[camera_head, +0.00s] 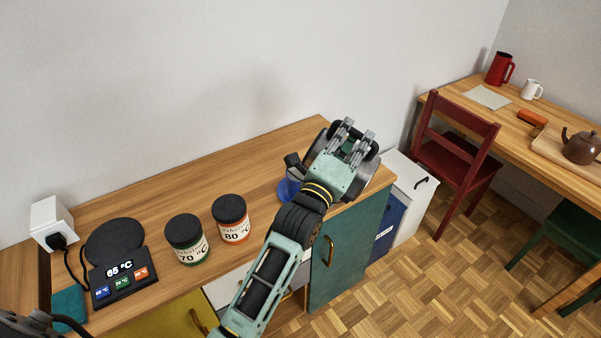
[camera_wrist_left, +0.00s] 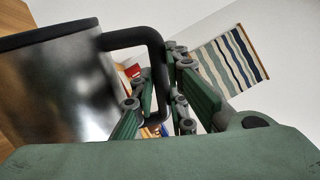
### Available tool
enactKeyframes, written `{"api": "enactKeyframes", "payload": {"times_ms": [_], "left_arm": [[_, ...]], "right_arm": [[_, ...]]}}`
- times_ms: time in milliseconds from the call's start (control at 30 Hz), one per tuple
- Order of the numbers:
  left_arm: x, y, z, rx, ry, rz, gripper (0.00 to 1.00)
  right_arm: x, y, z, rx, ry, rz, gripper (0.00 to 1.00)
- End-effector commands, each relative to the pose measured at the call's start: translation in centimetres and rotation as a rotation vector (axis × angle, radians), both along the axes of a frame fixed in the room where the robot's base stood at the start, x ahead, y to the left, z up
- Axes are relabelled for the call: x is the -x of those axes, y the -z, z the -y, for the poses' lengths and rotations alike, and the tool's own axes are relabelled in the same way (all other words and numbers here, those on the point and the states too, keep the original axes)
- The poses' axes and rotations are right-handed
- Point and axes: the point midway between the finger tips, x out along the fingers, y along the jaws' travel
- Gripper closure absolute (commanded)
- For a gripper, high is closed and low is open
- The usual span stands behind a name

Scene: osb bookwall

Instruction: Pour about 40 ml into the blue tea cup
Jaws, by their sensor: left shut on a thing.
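My left gripper (camera_head: 352,135) is over the right end of the wooden counter and hides much of what it holds. In the left wrist view its fingers (camera_wrist_left: 160,110) are closed around the black handle (camera_wrist_left: 153,62) of a shiny metal kettle (camera_wrist_left: 60,90) with a dark rim. In the head view only dark parts of the kettle (camera_head: 294,161) show around the gripper. A blue object (camera_head: 288,188), probably the blue tea cup, stands on the counter just left of my wrist, partly hidden. Its inside and any liquid cannot be seen. My right gripper is not in view.
On the counter (camera_head: 150,205) are a black round kettle base (camera_head: 115,240) with a display panel (camera_head: 122,278) reading 65 °C, and two black-lidded jars, marked 70 (camera_head: 187,240) and 80 (camera_head: 231,219). A red chair (camera_head: 457,140) and a second table (camera_head: 455,97) stand right.

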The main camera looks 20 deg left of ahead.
Motion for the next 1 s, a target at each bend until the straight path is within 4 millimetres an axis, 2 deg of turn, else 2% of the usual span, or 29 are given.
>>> {"api": "enactKeyframes", "payload": {"times_ms": [167,633,1000], "left_arm": [[0.3,1.3,2.0,-0.140,0.003,0.030,1.00],[0.6,1.9,3.4,-0.337,0.003,0.059,1.00],[0.6,2.0,3.5,-0.348,0.002,0.061,1.00]], "right_arm": [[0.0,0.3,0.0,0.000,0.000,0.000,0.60],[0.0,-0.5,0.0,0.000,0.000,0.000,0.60],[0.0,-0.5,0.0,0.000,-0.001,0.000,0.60]]}}
